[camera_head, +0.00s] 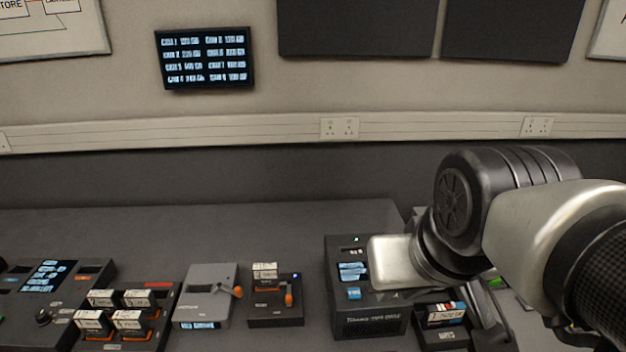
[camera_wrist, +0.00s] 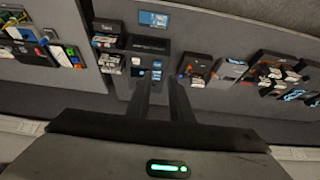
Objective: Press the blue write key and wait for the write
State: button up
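The blue write key (camera_head: 354,293) is on the sloped top of a dark writer unit (camera_head: 372,326), below its small lit display (camera_head: 352,271). A green light shows at the unit's back edge. In the wrist view the writer unit (camera_wrist: 150,43) lies beyond my fingers, and small blue patches, apparently the key (camera_wrist: 157,64) and display (camera_wrist: 157,75), show near the tips. My gripper (camera_wrist: 160,81) has its two fingers apart with nothing visible between them. I cannot tell whether a finger touches the unit. In the head view my arm covers the unit's right part, and the fingertips are not clear.
Left of the unit are a small dark module with an orange lever (camera_head: 288,293), a grey box (camera_head: 205,297) and a tray of several cartridges (camera_head: 108,335). A cartridge holder (camera_head: 442,318) stands to its right. A wall screen (camera_head: 204,58) shows text. The desk behind is clear.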

aim_at(353, 293)
jog(key=l+u, duration=0.15)
jog(key=u, duration=0.25)
jog(key=k+l+u, duration=0.1)
jog(key=u, duration=0.3)
jog(key=k+l+u, duration=0.1)
jog(key=u, duration=0.35)
jog(key=l, duration=0.1)
